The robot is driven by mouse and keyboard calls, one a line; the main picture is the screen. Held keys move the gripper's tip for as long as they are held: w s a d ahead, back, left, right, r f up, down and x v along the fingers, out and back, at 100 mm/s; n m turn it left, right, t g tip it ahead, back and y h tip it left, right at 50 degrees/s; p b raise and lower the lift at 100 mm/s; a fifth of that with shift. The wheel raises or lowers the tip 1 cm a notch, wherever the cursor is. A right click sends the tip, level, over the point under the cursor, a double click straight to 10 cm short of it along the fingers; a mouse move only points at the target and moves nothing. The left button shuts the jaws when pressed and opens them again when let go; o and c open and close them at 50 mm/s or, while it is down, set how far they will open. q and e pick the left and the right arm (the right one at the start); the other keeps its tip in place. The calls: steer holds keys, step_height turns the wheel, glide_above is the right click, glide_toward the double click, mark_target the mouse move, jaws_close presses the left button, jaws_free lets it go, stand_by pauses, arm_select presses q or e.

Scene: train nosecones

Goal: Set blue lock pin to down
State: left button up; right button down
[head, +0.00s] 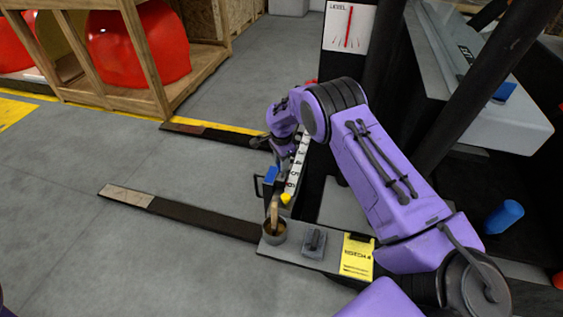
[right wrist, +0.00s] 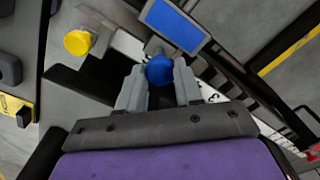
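The blue lock pin shows in the right wrist view as a round blue knob (right wrist: 160,71) at the fingertips of my right gripper (right wrist: 159,82). The two grey fingers flank the knob closely and appear shut on it. The knob hides what lies beneath it, so the pin's position up or down cannot be told. In the head view my right arm reaches to the forklift's near side, and its wrist hides the knob and fingertips. My left gripper is not in view.
A blue panel (right wrist: 176,24) is just beyond the knob, and a yellow knob (right wrist: 78,42) is to its left. Wooden crates (head: 190,75) stand behind.

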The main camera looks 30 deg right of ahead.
step_height(320, 180, down, 4)
steer(key=shift+r+b, duration=0.2)
steer(key=shift+b, duration=0.75)
steer(key=shift+r, duration=0.15)
steer(key=c, duration=0.7)
jaws_free()
steer(key=shift+c, duration=0.2)
step_height(320, 180, up, 10)
steer(key=shift+r+p, duration=0.2)
steer(key=shift+p, duration=0.25)
